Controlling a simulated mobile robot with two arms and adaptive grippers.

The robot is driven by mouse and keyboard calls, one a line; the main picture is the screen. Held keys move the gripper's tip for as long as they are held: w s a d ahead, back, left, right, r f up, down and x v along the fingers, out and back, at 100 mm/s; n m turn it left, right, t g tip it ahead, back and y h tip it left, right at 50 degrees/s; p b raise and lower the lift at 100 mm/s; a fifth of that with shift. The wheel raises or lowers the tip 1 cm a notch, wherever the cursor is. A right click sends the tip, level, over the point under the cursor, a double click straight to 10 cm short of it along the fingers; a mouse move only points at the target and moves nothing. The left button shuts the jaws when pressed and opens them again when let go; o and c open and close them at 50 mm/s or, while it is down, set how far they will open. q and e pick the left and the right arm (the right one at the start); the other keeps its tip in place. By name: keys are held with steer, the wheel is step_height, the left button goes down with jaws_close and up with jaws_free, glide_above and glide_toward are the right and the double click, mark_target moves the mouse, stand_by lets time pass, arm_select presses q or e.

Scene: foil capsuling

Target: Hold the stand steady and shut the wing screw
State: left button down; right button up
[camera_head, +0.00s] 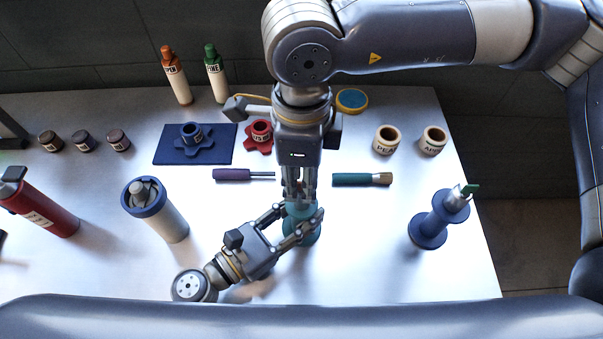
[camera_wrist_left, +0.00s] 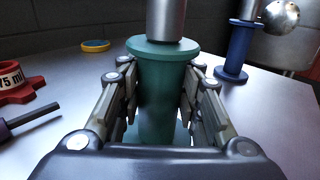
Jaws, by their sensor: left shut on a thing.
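The teal stand (camera_head: 303,231) is upright near the table's front middle, with a flanged top. In the left wrist view the stand (camera_wrist_left: 158,85) sits between my left fingers, and a metal cylinder (camera_wrist_left: 166,20) rises from its top. My left gripper (camera_head: 295,222) is shut on the stand's body from the front left. My right gripper (camera_head: 300,193) points straight down over the stand's top. Its fingers look close together, but what lies between them is hidden. The wing screw on this stand cannot be made out.
A blue stand (camera_head: 428,231) with a metal top and green wing is at right. A purple-handled tool (camera_head: 232,174) and a teal-handled tool (camera_head: 355,180) lie behind. A white bottle with blue collar (camera_head: 168,223) stands left. Two labelled cups (camera_head: 386,140) are at back right.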

steer(key=shift+c, duration=0.6)
jaws_close()
steer(key=shift+n, duration=0.3)
steer(key=n, duration=0.3)
arm_select(q)
steer(key=shift+f, duration=0.1)
arm_select(e)
steer(key=n, duration=1)
steer(key=shift+n, duration=2.4)
